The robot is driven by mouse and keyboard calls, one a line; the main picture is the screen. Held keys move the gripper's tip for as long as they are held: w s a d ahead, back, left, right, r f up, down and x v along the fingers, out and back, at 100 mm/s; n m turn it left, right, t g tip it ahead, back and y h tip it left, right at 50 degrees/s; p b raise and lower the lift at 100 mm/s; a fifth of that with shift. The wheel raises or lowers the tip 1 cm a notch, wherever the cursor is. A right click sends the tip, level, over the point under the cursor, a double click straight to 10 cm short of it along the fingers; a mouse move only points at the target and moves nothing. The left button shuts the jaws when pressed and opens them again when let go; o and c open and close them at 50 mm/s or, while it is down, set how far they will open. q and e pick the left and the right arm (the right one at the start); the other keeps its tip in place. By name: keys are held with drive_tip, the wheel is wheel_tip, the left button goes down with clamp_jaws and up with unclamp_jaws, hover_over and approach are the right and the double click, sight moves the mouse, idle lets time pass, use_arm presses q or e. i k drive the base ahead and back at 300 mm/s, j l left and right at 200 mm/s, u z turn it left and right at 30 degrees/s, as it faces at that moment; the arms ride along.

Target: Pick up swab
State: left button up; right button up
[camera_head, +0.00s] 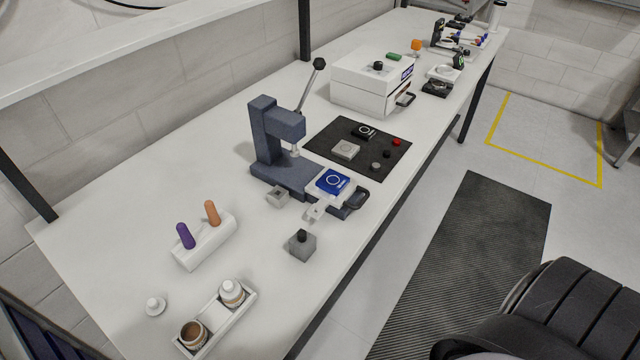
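No item is plainly recognisable as a swab. A white block holder (205,240) on the near left of the bench holds two upright handled tools, one with a purple handle (185,236) and one with an orange handle (212,212). Their lower ends are hidden in the block, so I cannot tell whether either is the swab. In front, a white tray (217,322) holds an open jar with brown contents (193,334) and a white-capped bottle (231,292). Neither of my grippers is in view.
A blue-grey lever press (268,140) stands mid-bench with a blue square part (333,182) at its front. The bench's left end is mostly clear.

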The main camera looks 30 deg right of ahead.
sight(189, 243)
drive_tip(key=k+j, duration=0.1)
drive_tip(key=j, duration=0.4)
drive_tip(key=k+j, duration=0.1)
drive_tip(key=j, duration=0.45)
drive_tip(key=k+j, duration=0.1)
drive_tip(key=j, duration=0.4)
